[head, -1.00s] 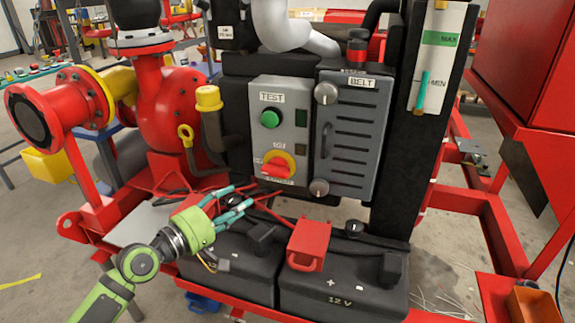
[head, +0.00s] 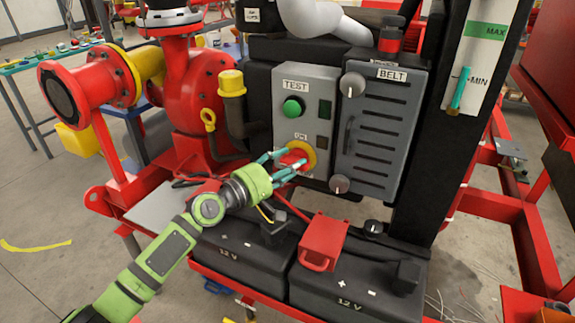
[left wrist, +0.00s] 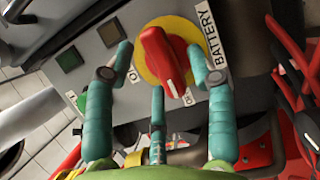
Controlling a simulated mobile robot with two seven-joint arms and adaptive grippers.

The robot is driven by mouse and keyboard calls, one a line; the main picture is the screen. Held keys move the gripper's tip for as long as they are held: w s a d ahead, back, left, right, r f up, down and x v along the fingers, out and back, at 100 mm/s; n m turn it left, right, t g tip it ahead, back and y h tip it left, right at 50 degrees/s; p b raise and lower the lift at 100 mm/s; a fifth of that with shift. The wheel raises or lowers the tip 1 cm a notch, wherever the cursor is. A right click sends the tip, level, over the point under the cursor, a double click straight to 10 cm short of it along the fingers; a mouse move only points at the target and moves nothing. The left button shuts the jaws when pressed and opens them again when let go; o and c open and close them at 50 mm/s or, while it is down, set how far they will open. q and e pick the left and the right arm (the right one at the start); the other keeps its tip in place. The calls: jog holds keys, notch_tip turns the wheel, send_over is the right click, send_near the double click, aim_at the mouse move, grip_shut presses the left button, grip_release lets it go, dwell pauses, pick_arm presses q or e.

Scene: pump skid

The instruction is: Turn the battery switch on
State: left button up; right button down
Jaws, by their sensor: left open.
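The battery switch is a red rotary knob (left wrist: 162,58) on a yellow round plate (left wrist: 184,26), low on the grey control panel (head: 318,95). In the left wrist view a "BATTERY" label stands beside it, and a white mark shows near one end of the knob. In the head view the knob (head: 293,160) is partly covered by my fingers. My left gripper (head: 282,162) is open at the switch, its teal fingers spread on both sides of the knob. I cannot tell whether any finger touches it. My right gripper is not in view.
A green TEST button (head: 293,107) sits above the switch. The grey BELT cover (head: 381,125) with two round knobs is close on the right. Two black batteries (head: 362,282) and a red terminal cover (head: 323,240) lie below. A yellow-capped pipe (head: 231,84) stands left.

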pick_arm(q)
jog(key=shift+c, duration=0.8)
grip_shut()
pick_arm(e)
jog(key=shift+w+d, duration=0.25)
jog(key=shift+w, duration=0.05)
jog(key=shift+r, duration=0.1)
